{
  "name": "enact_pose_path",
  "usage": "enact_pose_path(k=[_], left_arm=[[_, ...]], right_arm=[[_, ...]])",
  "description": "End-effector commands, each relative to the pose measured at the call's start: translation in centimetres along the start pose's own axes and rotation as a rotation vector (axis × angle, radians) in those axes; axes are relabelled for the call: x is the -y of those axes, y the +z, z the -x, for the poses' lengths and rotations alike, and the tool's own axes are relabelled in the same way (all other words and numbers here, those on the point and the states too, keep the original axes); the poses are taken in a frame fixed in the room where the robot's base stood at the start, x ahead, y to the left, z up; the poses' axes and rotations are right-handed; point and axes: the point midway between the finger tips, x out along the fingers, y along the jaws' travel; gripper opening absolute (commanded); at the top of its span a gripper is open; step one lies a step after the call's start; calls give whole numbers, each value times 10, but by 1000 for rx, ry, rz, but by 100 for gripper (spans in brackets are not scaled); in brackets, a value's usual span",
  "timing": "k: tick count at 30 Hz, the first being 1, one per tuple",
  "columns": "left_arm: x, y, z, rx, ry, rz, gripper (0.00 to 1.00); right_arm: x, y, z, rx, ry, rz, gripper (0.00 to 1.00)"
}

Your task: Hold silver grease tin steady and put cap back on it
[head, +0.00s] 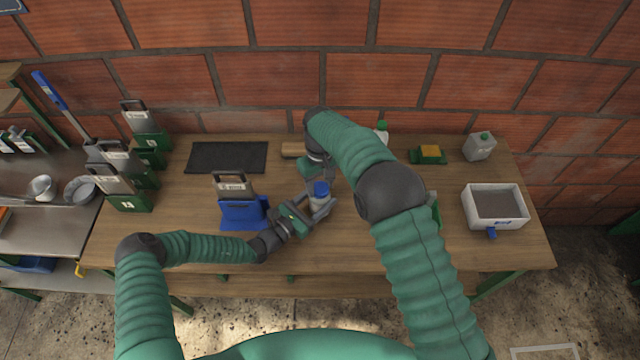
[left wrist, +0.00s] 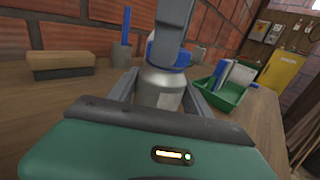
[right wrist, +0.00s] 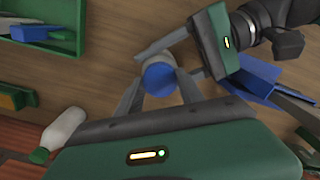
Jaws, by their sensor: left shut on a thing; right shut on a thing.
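The silver grease tin (head: 318,203) stands upright near the middle of the bench. My left gripper (head: 316,208) is shut around its body, and the left wrist view shows the tin (left wrist: 160,88) between the two fingers. The blue cap (head: 321,187) is at the tin's top. My right gripper (head: 322,178) reaches in from behind and above, shut on the cap, which shows between its fingers in the right wrist view (right wrist: 160,78). In the left wrist view a right finger hides part of the cap (left wrist: 155,50), so I cannot tell whether it is fully seated.
A blue holder (head: 243,215) with a grey-topped card stands left of the tin.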

Motion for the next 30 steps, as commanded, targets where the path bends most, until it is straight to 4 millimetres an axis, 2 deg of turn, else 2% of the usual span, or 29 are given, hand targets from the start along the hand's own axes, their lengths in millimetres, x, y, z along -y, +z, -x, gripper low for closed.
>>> enact_pose_path(k=[1,6,12,15,20,21,26,30], left_arm=[[6,0,-1,1,-12,-2,0],[7,0,-1,2,-14,-2,0],[8,0,-1,2,-17,-3,0],[9,0,-1,2,-17,-2,0],[9,0,-1,2,-17,-2,0],[9,0,-1,1,-17,-2,0],[7,0,-1,1,-14,-1,0],[5,0,-1,1,-10,-1,0]], right_arm=[[3,-4,1,-11,-3,-155,0],[3,-5,1,-12,-7,-751,0],[1,-5,1,-12,-13,-1398,0],[1,-5,1,-11,-15,-1607,0],[0,-5,1,-11,-16,-1608,0],[0,-5,1,-11,-16,-1607,49],[0,-4,1,-9,-14,-1606,70],[0,-3,0,-6,-11,-1606,70]])
